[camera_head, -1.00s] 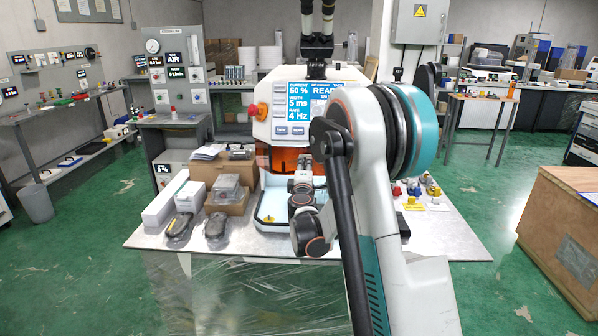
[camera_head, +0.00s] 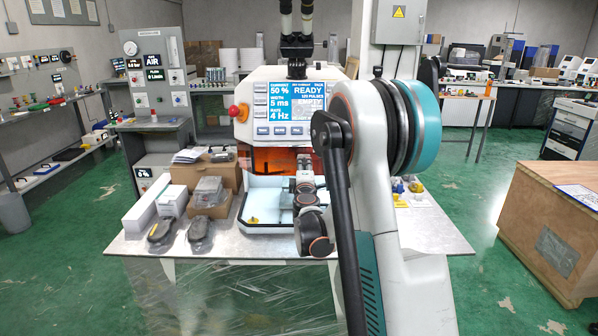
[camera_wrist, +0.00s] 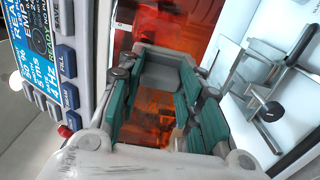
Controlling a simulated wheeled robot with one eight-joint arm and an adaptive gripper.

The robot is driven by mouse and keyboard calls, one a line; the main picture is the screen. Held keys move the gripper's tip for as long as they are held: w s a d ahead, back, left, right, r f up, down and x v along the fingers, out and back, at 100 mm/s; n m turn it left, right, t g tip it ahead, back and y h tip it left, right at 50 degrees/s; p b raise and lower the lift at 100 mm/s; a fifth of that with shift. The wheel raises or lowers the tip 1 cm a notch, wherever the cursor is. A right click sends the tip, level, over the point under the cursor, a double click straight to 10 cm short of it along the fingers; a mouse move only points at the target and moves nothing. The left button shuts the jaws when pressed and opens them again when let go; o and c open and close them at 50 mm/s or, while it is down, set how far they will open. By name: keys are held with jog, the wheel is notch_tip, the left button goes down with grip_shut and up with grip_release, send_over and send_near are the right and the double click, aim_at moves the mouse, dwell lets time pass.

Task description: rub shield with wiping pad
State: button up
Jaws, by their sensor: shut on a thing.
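The shield is an orange see-through panel on the front of the white machine, under its screen (camera_head: 262,161). It fills the upper middle of the wrist view (camera_wrist: 178,22) and also shows between my fingers. My gripper (camera_wrist: 160,85), with teal finger pads, is shut on a grey block, apparently the wiping pad (camera_wrist: 165,72). The pad is held toward the shield; I cannot tell whether it touches. In the head view my gripper (camera_head: 304,163) is small, in front of the right part of the shield, partly hidden by my arm.
The machine's panel (camera_head: 288,102) reads READY; a red knob (camera_head: 238,112) sticks out at its left. A pale blue tray (camera_head: 262,228) lies below the shield. Boxes (camera_head: 205,176) and bagged items (camera_head: 200,233) fill the table's left. A wooden crate (camera_head: 545,240) stands at right.

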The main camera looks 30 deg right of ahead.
jog(key=shift+w+a+r+b, duration=0.1)
jog(key=shift+w+a+b, duration=0.15)
jog(key=shift+w+a, duration=1.25)
jog(key=shift+w+a+f+b, duration=0.1)
jog(key=shift+w+a+b, duration=0.15)
jog(key=shift+w+a, duration=1.2)
jog(key=shift+w+a+r+b, duration=0.2)
jog(key=shift+w+a, duration=0.45)
jog(key=shift+a, duration=1.65)
jog(key=shift+s+d, duration=1.15)
jog(key=shift+d, duration=0.3)
jog(key=s+d+b, duration=0.1)
jog(key=s+d, duration=0.5)
jog(key=d, duration=0.3)
jog(key=shift+w, duration=0.1)
